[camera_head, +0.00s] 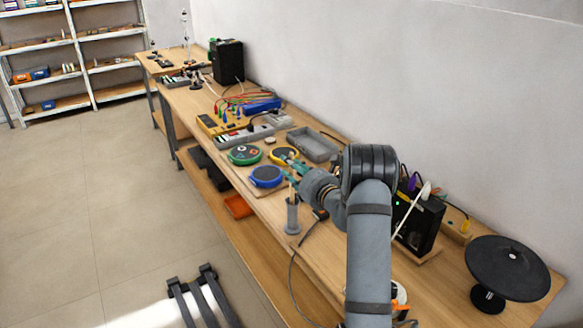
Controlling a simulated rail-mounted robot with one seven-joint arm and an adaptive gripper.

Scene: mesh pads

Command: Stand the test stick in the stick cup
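A grey cylindrical cup (292,217), likely the stick cup, stands upright near the front edge of the long bench. A thin pale tan stick (291,192) shows upright over its mouth. I cannot tell whether the stick's lower end is inside the cup or in front of or behind it. My gripper (291,168) is just above, its teal fingers close to the top of the stick. The fingers are small in view, so I cannot tell whether they are shut on the stick or apart from it.
Green (245,155), yellow (284,155) and blue (266,177) round pads lie left of my gripper. A grey tray (313,144) sits behind them. A black box (418,222) with a pale rod and a black disc stand (508,268) are at right. A cable runs by the cup.

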